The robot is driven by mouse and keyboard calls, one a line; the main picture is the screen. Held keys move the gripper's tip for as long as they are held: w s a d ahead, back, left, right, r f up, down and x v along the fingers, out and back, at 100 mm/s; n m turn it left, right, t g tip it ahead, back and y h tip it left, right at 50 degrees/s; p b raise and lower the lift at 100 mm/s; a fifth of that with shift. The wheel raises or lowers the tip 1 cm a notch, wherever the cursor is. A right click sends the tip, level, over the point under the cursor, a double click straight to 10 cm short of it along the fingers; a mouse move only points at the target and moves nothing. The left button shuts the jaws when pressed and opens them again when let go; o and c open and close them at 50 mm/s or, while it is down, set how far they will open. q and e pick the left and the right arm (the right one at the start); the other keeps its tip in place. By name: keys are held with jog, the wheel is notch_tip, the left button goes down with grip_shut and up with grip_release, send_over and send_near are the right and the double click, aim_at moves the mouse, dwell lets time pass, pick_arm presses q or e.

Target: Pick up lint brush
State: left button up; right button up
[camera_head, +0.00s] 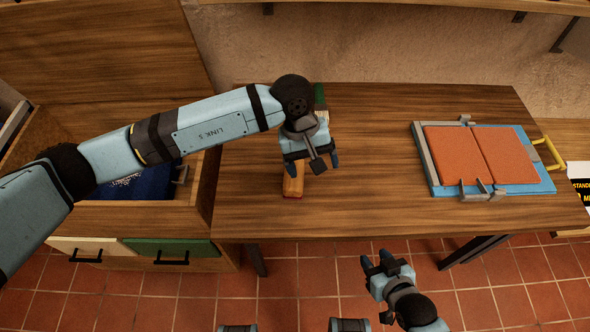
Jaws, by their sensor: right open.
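An orange and tan object (293,182) lies on the wooden table, partly hidden under my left gripper. A green-handled brush with pale bristles (320,98) lies just behind that gripper, partly hidden by the arm. I cannot tell for sure which of the two is the lint brush. My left gripper (311,163) is over the table with its fingers spread apart, above the near objects; no thing shows held between them. My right gripper (377,262) is open and empty in front of the table's front edge, over the tiled floor.
The wooden table (370,205) is clear between the brush and a blue board (540,187) with orange pads and grey clamps. A yellow handle (548,152) shows at its right. A cabinet with an open drawer (190,215) holding dark blue cloth (140,184) stands left.

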pick_arm(q)
jog(key=w+a+m+t+y, duration=0.2)
jog(key=w+a+y, duration=0.15)
jog(key=w, duration=0.25)
jog(key=shift+h, duration=0.35)
jog(key=f, duration=0.2)
jog(key=f+p, duration=0.1)
jog(key=f, duration=0.4)
jog(key=shift+s+a+f, duration=0.3)
jog(key=shift+s+f, duration=0.05)
jog(key=f+p, duration=0.1)
jog(key=f, duration=0.1)
jog(key=s+f+p, duration=0.1)
jog(key=f, duration=0.1)
jog(key=shift+d, duration=0.1)
pick_arm(e)
jog(key=r, duration=0.1)
jog(key=w+r, duration=0.1)
jog(key=shift+d+r, duration=0.1)
jog(key=shift+r, duration=0.2)
pick_arm(q)
jog(key=shift+w+f, duration=0.1)
jog(key=shift+f, duration=0.55)
jog(key=c, duration=1)
jog(key=shift+r, duration=0.15)
jog(key=shift+c, duration=0.2)
